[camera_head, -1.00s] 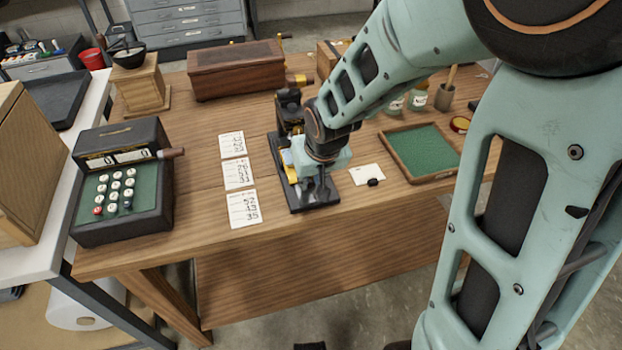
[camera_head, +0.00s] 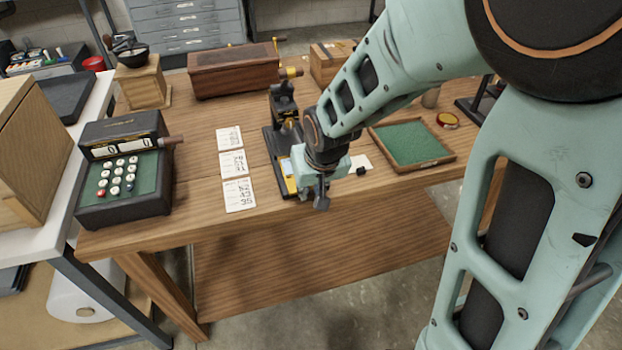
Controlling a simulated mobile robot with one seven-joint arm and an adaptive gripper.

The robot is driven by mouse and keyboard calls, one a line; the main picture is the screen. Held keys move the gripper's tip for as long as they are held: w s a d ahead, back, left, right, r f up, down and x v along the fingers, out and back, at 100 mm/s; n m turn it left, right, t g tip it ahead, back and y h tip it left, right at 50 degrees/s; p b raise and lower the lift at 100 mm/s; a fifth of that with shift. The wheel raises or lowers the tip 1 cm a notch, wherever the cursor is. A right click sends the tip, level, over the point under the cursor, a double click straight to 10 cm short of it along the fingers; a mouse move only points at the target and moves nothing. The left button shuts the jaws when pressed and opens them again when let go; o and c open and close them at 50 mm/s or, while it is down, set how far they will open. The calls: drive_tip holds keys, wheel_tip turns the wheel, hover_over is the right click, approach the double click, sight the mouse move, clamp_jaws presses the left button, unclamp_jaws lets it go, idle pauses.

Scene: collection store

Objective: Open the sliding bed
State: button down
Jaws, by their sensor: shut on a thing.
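A small black press (camera_head: 284,105) with a brass-coloured part stands on the wooden table (camera_head: 190,233). Its long dark base (camera_head: 272,153) runs towards the table's front edge. A yellow strip (camera_head: 288,184) shows beside my gripper at the front of the base; I cannot tell whether it belongs to the sliding bed. My gripper (camera_head: 320,198) points down at the near end of the press, close to the table's front edge. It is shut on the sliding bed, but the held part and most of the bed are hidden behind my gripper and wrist.
Three white cards (camera_head: 232,164) lie left of the press. A black keypad machine (camera_head: 122,170) stands further left. A green-lined tray (camera_head: 410,144) and a partly covered white card (camera_head: 360,162) lie to the right. A wooden box (camera_head: 232,73) stands behind.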

drive_tip(key=c, duration=1.8)
unclamp_jaws()
drive_tip(key=shift+c, duration=0.2)
drive_tip(key=shift+w+r, duration=0.15)
drive_tip(key=shift+r, duration=0.4)
wheel_tip(320, 180, up, 9)
